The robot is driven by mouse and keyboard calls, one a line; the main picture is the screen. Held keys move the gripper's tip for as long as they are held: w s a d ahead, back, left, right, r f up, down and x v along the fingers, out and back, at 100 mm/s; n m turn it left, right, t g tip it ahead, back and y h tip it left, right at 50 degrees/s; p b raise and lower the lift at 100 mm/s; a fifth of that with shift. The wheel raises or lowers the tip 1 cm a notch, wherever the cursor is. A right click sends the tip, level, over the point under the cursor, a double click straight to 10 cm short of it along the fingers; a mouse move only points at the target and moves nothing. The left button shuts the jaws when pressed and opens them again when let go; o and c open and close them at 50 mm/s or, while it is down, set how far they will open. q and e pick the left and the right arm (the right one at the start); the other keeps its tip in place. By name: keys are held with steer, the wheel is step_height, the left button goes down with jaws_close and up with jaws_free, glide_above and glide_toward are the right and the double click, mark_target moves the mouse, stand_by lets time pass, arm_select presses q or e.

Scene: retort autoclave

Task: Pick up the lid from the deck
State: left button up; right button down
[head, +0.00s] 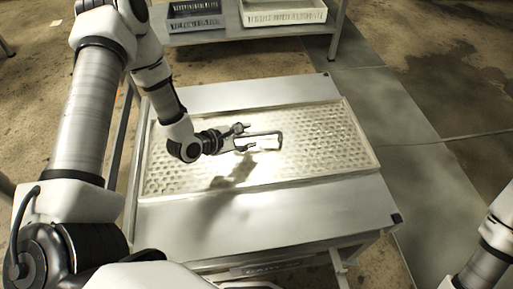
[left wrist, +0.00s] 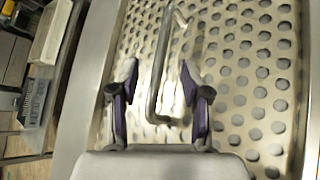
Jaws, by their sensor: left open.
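The lid (head: 320,130) looks like a wide, pale perforated metal panel with a raised rim, lying flat on the grey deck (head: 290,215). A bar handle (head: 280,142) rises near its middle. My left gripper (head: 243,139) is over the lid at the handle's left end. In the left wrist view, the open fingers (left wrist: 160,75) stand on either side of the metal handle bar (left wrist: 153,95), with gaps visible on both sides. The perforated lid surface (left wrist: 235,75) shows beyond them. The right gripper is out of view.
A dark crate (head: 195,22) and a white crate (head: 283,18) stand on a shelf behind the deck. Bare floor (head: 385,100) is free to the right. Part of my right arm shows at the lower right corner.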

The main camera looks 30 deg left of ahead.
mark_target(255, 134)
arm_select(q)
steer(key=b+x, duration=0.1)
steer(key=x, duration=0.4)
jaws_close()
steer(key=shift+r, duration=0.1)
